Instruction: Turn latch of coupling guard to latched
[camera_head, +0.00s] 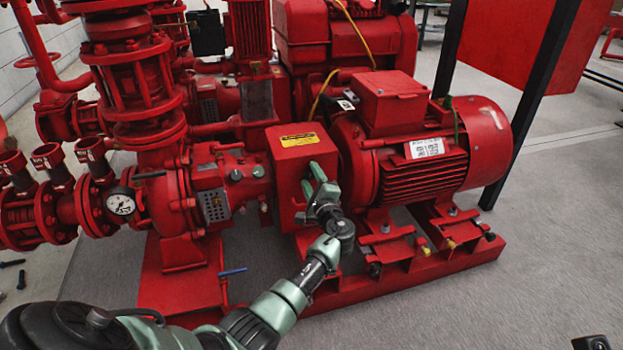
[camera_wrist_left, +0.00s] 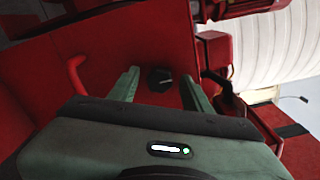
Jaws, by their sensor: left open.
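The coupling guard (camera_head: 288,150) is a red box with a yellow label on top, between the pump and the motor. My left gripper (camera_head: 313,181) is at its front face, with the fingers pointing at the guard. In the left wrist view the gripper (camera_wrist_left: 160,76) is open. A small black knob with a light mark, which looks like the latch (camera_wrist_left: 160,79), sits on the red face between the two fingertips. Gaps show on both sides of it, so the fingers do not grip it. In the head view the gripper hides the latch. My right gripper does not show.
The red motor (camera_head: 425,150) stands close on the right of the guard. The pump with its pressure gauge (camera_head: 121,203) is on the left. A blue-handled valve (camera_head: 232,272) sticks out low in front. In the wrist view a red bent handle (camera_wrist_left: 76,75) lies left of the fingers.

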